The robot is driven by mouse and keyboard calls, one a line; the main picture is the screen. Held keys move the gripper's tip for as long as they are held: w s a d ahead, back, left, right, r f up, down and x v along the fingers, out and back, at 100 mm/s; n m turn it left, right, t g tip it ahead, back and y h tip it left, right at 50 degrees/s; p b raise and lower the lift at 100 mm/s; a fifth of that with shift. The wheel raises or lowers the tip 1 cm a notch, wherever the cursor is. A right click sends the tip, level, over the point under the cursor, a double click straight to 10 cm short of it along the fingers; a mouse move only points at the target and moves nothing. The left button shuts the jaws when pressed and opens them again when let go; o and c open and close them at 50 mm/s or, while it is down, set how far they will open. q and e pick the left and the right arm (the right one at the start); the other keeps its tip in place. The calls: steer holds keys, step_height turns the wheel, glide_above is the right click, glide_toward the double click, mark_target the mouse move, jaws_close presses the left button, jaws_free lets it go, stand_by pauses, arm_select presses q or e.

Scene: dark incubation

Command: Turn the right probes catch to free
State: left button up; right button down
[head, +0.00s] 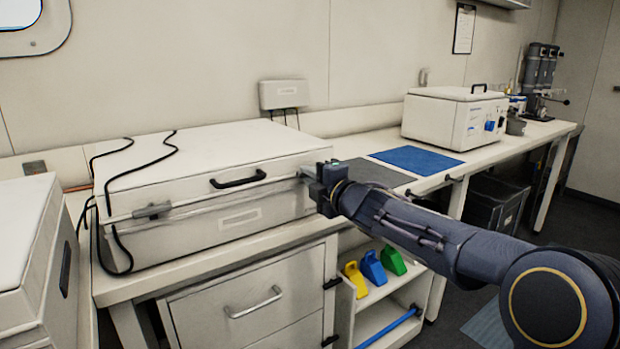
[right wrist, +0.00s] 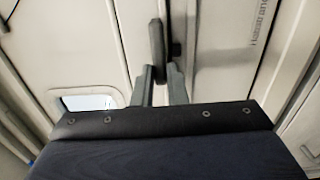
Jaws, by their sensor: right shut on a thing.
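The large white box (head: 215,235) with a flat lid stands on the left part of the bench. A black handle (head: 238,179) is on the lid's front. A grey catch (head: 152,210) sits at the left of its front seam. My right gripper (head: 307,174) is at the right end of that seam and hides the catch there. In the right wrist view the dark grey catch lever (right wrist: 157,45) stands between the two fingertips of my right gripper (right wrist: 158,77), which are shut on its lower end. My left gripper is not in view.
Black cables (head: 118,190) hang over the box's left side. A second white box (head: 30,240) stands at the far left. A grey mat, a blue mat (head: 415,160) and a smaller white unit (head: 440,115) are to the right. Drawers and a shelf with coloured holders (head: 372,268) are below.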

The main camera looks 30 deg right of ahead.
steer(key=shift+f, duration=0.1)
steer(key=c, duration=1.4)
jaws_free()
steer(key=shift+c, duration=0.2)
steer(key=s, duration=0.7)
steer(key=shift+s+d+p, duration=0.3)
steer(key=shift+s+p, duration=0.1)
steer(key=shift+p, duration=0.05)
